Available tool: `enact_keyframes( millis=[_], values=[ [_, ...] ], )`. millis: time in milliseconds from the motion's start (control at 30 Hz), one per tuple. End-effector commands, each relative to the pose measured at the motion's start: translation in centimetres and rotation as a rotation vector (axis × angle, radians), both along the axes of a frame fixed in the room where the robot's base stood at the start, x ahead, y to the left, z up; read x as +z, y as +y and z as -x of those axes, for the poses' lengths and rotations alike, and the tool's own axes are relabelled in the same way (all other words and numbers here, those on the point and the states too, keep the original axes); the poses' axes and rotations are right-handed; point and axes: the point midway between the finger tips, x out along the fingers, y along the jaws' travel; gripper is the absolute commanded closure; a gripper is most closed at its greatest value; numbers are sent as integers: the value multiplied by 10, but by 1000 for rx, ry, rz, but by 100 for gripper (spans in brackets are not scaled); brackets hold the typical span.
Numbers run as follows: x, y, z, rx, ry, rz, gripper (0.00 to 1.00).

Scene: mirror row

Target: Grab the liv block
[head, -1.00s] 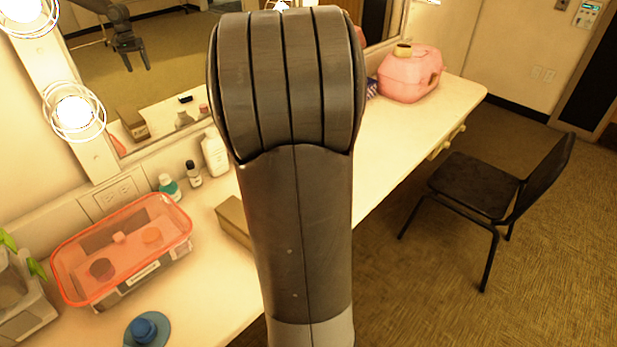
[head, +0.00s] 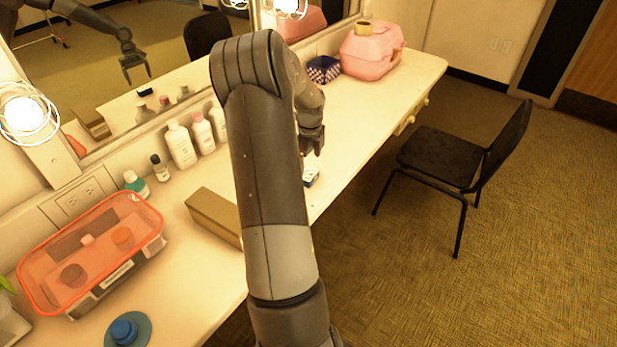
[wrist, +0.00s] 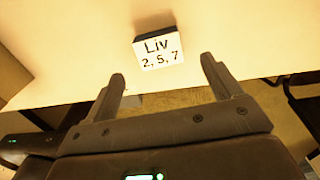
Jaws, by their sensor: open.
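The liv block (wrist: 158,48) is a small white block with black lettering "Liv 2, 5, 7" on the pale counter near its front edge. My gripper (wrist: 163,72) is open and empty. Its two fingers point toward the block in the wrist view, and the block lies just beyond the fingertips, between their lines. In the head view my gripper (head: 312,148) hangs above the block, partly hidden by my arm.
A brown box (head: 215,215) lies on the counter left of my arm. White bottles (head: 180,145) stand along the mirror. A red-lidded container (head: 95,250) and a blue object on a disc (head: 125,331) are at the lower left. A pink case (head: 370,52) stands at the far end. A black chair (head: 450,155) is right of the counter.

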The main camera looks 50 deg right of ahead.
Motion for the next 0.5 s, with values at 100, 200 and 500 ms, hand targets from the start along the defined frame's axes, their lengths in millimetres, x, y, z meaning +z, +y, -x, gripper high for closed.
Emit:
enact_keyframes(
  millis=[100,200,500],
  values=[
    [-8,0,0,0,0,0,16],
    [-13,0,-1,1,1,-1,16],
    [-55,2,-6,0,2,-1,16]
  ],
)
